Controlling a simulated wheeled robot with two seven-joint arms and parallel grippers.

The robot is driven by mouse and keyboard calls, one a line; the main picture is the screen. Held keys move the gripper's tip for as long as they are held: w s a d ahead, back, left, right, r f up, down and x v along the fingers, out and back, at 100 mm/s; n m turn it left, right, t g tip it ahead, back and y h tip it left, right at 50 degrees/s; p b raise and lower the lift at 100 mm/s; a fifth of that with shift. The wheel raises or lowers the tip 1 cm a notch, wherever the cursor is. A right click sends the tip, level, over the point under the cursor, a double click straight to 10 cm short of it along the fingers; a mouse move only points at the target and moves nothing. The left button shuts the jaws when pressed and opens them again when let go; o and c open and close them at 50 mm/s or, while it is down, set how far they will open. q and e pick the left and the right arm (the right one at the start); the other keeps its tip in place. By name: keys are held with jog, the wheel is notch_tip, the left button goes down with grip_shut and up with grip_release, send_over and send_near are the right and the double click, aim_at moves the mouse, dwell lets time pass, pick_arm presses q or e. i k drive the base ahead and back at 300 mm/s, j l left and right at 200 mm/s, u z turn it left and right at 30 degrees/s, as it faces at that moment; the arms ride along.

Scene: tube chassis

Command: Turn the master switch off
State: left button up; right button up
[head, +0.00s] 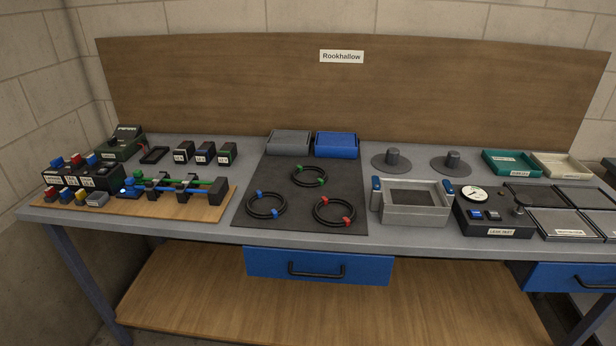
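No part that I can read as labelled master switch shows in the head view; the labels are too small. A black box with a green body (122,143) stands at the back left. A black unit (82,174) with blue and red knobs stands in front of it. A black test box (491,212) at the right has a round white dial, two blue buttons and a small lever (518,210). I cannot tell which of these carries the switch. Neither of my grippers is in view.
A wooden board (205,211) at the left holds a blue and green tube assembly (172,188) with a bright light. A dark mat (290,200) carries three ringed hoses. A grey fixture (413,203) and trays (511,163) fill the right. Blue drawers (270,264) hang below the front edge.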

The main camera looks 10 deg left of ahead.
aim_at(56, 163)
jog(key=u, duration=1.45)
jog(key=i+j+z, duration=0.3)
jog(key=i, duration=0.4)
jog(key=i+j+z, duration=0.3)
jog(key=i+j, duration=0.3)
jog(key=i, duration=0.05)
